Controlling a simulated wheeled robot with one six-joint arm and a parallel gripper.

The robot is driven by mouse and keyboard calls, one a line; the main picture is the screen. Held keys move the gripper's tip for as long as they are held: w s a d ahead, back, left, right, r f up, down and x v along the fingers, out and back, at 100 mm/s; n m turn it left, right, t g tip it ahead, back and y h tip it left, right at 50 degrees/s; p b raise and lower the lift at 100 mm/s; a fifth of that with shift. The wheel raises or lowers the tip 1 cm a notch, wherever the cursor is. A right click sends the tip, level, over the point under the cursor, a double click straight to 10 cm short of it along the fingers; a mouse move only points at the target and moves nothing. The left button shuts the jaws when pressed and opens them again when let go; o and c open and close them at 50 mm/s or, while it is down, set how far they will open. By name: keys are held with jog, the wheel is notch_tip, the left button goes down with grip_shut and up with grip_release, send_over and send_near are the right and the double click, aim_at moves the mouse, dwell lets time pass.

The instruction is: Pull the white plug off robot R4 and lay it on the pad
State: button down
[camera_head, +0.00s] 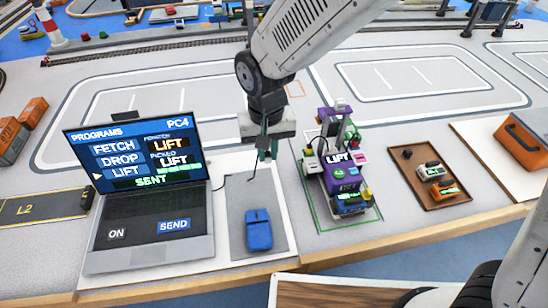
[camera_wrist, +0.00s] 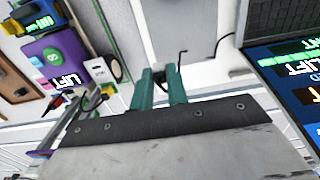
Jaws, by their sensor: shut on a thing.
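My gripper (camera_head: 265,154) is above the table between the laptop and robot R4. Robot R4 (camera_head: 342,178), purple with a LIFT sign, stands in a green outline right of my gripper. It also shows in the wrist view (camera_wrist: 59,60). The grey pad (camera_head: 240,195) lies below my gripper.
A blue mouse (camera_head: 259,231) occupies the pad's near part. The open laptop (camera_head: 148,232) stands left, its screen reading SENT. A brown tray (camera_head: 409,186) with small devices lies right of R4. An orange case (camera_head: 522,141) is at far right.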

send_over(253, 161)
dwell(0.8)
jog(key=shift+f, duration=5.1)
jog(key=shift+f, duration=0.6)
jog(key=c, duration=1.3)
grip_release()
